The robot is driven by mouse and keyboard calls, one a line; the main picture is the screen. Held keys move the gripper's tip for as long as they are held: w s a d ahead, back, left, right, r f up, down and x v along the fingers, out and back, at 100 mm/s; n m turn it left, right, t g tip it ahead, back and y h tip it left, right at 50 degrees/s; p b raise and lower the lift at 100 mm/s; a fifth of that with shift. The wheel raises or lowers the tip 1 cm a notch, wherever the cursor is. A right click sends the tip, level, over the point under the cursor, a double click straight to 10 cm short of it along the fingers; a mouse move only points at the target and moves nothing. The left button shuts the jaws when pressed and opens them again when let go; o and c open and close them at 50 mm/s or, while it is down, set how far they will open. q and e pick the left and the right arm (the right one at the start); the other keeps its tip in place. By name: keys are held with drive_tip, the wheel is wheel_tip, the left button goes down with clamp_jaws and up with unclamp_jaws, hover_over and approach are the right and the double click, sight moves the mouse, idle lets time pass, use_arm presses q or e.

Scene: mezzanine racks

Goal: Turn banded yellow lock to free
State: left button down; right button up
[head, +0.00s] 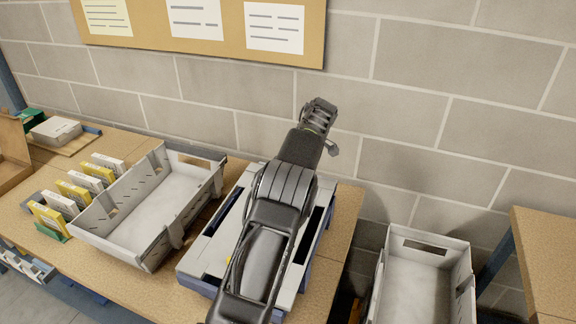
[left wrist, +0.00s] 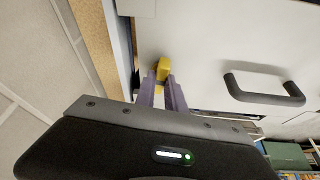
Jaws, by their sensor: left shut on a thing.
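In the left wrist view, a small yellow lock (left wrist: 164,67) stands on a pale flat panel (left wrist: 215,40). The purple fingers of my left gripper (left wrist: 162,82) are closed on it, one on each side. No band on the lock can be made out, and the fingers hide its lower part. In the head view a dark arm lies across a pale-topped case (head: 208,250) with a blue base, hiding its middle. The gripper fingers cannot be made out there. My right gripper is in neither view.
A dark handle (left wrist: 263,91) rises from the panel to the right of the lock. A grey open tray (head: 130,248) stands left of the case, with several yellow and white boxes (head: 72,193) beyond. Another grey bin (head: 420,285) is at right. A block wall (head: 420,100) closes the back.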

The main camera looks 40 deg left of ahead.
use_arm(q)
drive_tip(key=shift+n+g+p, duration=0.4)
drive_tip(key=shift+n+p, duration=0.35)
drive_tip(key=shift+n, duration=0.25)
drive_tip(key=c, duration=1.4)
unclamp_jaws()
